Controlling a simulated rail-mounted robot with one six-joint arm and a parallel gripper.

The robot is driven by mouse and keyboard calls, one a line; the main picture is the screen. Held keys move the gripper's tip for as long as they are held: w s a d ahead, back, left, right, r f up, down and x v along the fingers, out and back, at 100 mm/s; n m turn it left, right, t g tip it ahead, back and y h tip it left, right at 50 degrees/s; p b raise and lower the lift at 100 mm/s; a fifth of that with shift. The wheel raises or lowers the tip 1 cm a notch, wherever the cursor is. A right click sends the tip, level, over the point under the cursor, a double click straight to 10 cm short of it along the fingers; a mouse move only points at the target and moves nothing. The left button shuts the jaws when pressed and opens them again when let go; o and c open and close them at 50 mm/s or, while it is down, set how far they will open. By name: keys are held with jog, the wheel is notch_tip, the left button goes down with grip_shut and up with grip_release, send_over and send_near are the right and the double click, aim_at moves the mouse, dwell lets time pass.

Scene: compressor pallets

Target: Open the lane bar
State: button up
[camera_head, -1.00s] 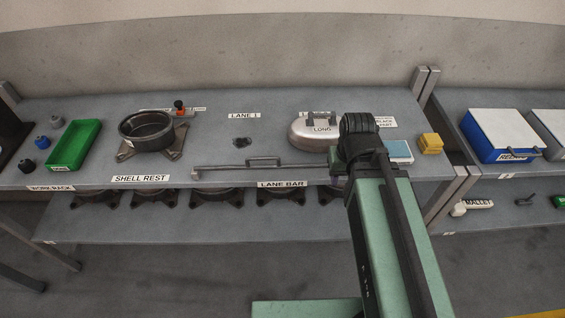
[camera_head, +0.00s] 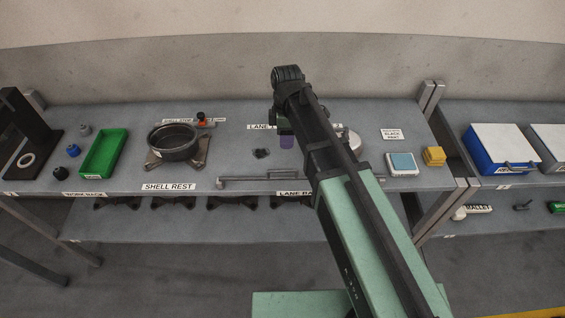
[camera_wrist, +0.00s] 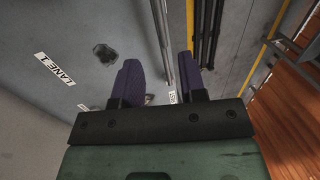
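The lane bar (camera_head: 240,182) is a thin grey rod with a raised handle, lying along the front edge of the bench above the LANE BAR label (camera_head: 292,193). My arm hides its right end. My gripper (camera_head: 286,142) hangs over the bench behind the bar's handle, its purple fingers pointing down. In the wrist view my gripper (camera_wrist: 158,75) is open, with a clear gap between its two fingers. The bar (camera_wrist: 162,40) runs up the picture in that gap, apparently below the fingers. I cannot see any contact.
A dark ring on a shell rest (camera_head: 174,143) and a green tray (camera_head: 104,152) stand to the left. A silver shell (camera_head: 354,142) is partly hidden behind my arm.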

jog(key=f+b, duration=0.3)
jog(key=s+f+b, duration=0.1)
jog(key=f+b, duration=0.3)
jog(key=s+f+b, duration=0.1)
jog(key=f+b, duration=0.3)
jog(key=shift+r, duration=0.15)
jog(key=shift+c, duration=0.3)
grip_shut()
jog(key=shift+d, duration=0.1)
